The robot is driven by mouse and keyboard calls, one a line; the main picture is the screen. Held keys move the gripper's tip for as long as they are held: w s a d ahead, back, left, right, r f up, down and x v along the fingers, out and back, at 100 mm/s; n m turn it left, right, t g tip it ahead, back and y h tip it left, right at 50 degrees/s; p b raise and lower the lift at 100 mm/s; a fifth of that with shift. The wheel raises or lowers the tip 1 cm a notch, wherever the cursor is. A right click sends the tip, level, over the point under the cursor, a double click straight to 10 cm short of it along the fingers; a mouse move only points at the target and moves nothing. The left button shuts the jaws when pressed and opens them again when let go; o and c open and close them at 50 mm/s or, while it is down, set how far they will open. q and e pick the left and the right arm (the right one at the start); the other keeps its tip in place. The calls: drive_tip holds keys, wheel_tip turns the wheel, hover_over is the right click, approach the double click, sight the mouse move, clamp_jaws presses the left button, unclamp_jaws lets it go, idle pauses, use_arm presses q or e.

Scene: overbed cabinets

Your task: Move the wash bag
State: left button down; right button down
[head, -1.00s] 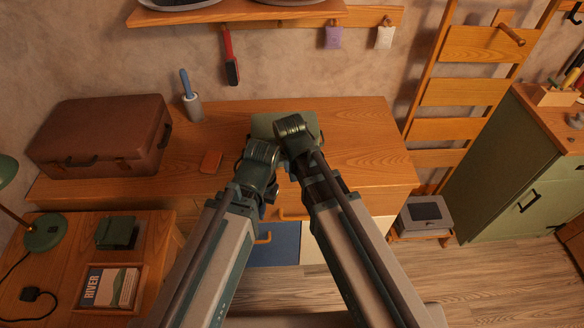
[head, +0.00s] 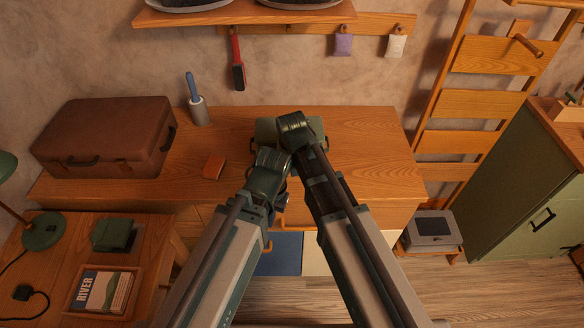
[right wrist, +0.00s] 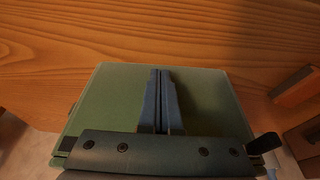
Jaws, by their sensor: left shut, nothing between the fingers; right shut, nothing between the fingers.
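The wash bag appears to be the green, flat-topped thing (head: 265,129) on the wooden dresser top, with dark loops at its sides. My two wrists cover much of it in the head view. It also fills the middle of the right wrist view (right wrist: 105,95). My left gripper (head: 282,193) points down in front of the bag, near the dresser's front edge. It is shut and empty, mostly hidden by its own wrist. My right gripper (right wrist: 161,76) is shut and empty, its fingers together over the bag's green face. I cannot tell whether they touch it.
A shelf (head: 240,15) and hooks are above. The dresser's right part is clear. A ladder rack (head: 480,98) stands right.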

drive_tip(key=w, duration=1.9)
drive_tip(key=shift+w+a, duration=0.1)
drive_tip(key=shift+w, duration=0.2)
drive_tip(key=shift+s, duration=0.1)
drive_tip(key=shift+s, duration=0.1)
